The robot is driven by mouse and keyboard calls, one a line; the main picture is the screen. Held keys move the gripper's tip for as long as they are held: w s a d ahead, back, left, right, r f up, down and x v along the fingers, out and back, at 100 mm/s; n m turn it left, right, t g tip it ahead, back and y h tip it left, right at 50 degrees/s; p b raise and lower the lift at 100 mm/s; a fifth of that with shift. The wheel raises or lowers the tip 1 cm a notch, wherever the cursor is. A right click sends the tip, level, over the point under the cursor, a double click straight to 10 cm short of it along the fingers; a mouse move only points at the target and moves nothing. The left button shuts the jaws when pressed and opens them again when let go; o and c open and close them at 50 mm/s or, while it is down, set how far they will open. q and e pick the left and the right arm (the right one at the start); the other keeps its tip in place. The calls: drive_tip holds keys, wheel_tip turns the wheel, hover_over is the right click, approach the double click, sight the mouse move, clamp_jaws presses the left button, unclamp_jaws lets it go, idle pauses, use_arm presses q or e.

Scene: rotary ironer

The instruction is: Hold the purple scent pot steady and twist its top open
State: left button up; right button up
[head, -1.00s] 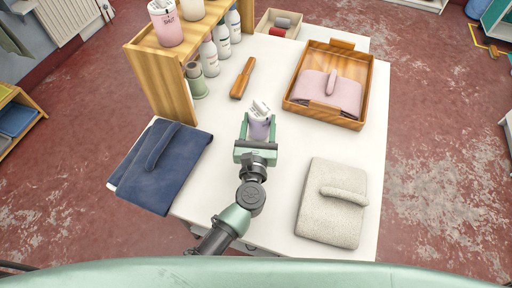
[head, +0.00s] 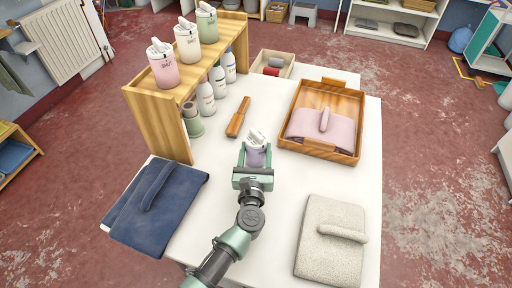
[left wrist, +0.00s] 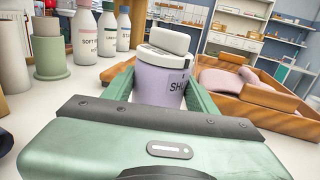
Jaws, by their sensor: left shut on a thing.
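The purple scent pot (head: 256,156) stands upright at the middle of the white table, with a pale lid on top. My left gripper (head: 255,160) is shut on the pot's body from the near side. In the left wrist view the purple pot (left wrist: 160,86) sits between the two green fingers, its dark label partly showing at the right. Its white-grey top (left wrist: 167,43) shows above the fingers with a raised grip piece. Whether the pot's base touches the table is hidden by my gripper. My right gripper is in neither view.
A wooden shelf (head: 158,115) at the left bears pink, cream and green pots, with bottles beside it. A wooden tray (head: 285,111) with pink cloth is at the right. Navy cloth (head: 155,205) and cream cloth (head: 330,243) lie nearer. A wooden-handled tool (head: 238,117) lies behind the pot.

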use_arm(q)
drive_tip(key=shift+f, duration=0.35)
drive_tip(key=shift+f, duration=0.2)
idle(0.4)
drive_tip(key=o, duration=1.2)
drive_tip(key=shift+r, duration=0.3)
drive_tip(key=c, duration=1.3)
